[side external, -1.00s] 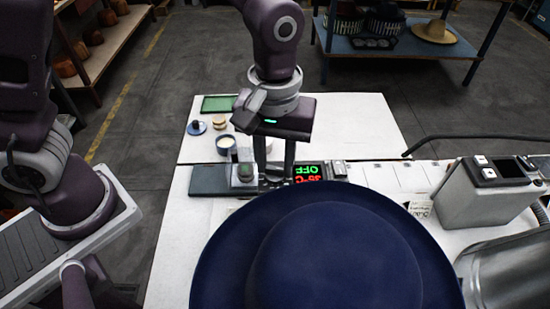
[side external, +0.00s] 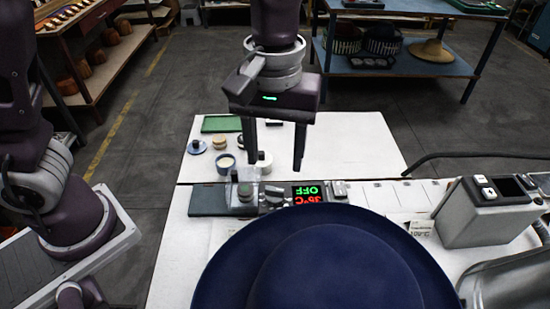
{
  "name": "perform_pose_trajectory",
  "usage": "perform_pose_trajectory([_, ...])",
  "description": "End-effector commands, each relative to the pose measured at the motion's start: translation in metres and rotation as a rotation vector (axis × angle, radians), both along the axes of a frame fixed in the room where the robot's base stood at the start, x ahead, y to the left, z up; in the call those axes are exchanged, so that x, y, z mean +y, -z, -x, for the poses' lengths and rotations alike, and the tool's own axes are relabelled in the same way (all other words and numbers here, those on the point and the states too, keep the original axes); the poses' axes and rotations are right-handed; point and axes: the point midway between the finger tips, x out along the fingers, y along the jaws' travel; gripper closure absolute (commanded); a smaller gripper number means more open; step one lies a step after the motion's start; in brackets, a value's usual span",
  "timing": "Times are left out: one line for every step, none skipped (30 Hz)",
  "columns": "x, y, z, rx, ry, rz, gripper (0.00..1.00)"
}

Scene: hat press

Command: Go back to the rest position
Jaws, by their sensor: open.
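My gripper (side external: 274,165) is open and empty, fingers pointing down. It hangs above the white table (side external: 350,145), behind the control panel in the picture. The panel's display (side external: 306,194) shows a green OFF and a red temperature of about 36 °C, upside down from this side. A large dark blue hat (side external: 335,265) fills the front middle.
A grey box with buttons (side external: 485,212) and a metal cylinder (side external: 510,270) stand at the right. Small jars (side external: 226,163) and a green tray (side external: 221,124) lie at the back left. A dark hose (side external: 470,142) runs along the right. The table's back right is clear.

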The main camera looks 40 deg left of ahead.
Motion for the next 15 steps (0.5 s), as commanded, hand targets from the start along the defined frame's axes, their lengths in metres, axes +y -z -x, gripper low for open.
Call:
perform_pose_trajectory([0.000,0.000,0.000,0.000,0.000,0.000,0.47])
perform_pose_trajectory([0.000,0.000,0.000,0.000,0.000,0.000,0.47])
perform_pose_trajectory([0.000,0.000,0.000,0.000,0.000,0.000,0.47])
perform_pose_trajectory([0.002,-0.001,0.001,-0.003,0.003,0.003,0.47])
perform_pose_trajectory([0.005,-0.005,0.002,-0.009,0.009,0.009,0.47])
perform_pose_trajectory([0.014,-0.014,0.004,-0.026,0.025,0.023,0.47])
perform_pose_trajectory([0.023,-0.022,0.008,-0.046,0.045,0.036,0.47])
perform_pose_trajectory([0.035,-0.033,0.014,-0.073,0.072,0.051,0.47])
perform_pose_trajectory([0.053,-0.047,0.024,-0.116,0.117,0.067,0.47])
perform_pose_trajectory([0.066,-0.056,0.034,-0.156,0.156,0.073,0.47])
perform_pose_trajectory([0.080,-0.064,0.045,-0.195,0.195,0.074,0.47])
perform_pose_trajectory([0.095,-0.071,0.061,-0.248,0.249,0.065,0.47])
perform_pose_trajectory([0.105,-0.074,0.072,-0.287,0.289,0.052,0.47])
perform_pose_trajectory([0.114,-0.076,0.083,-0.323,0.327,0.034,0.47])
perform_pose_trajectory([0.124,-0.077,0.096,-0.366,0.372,0.006,0.47])
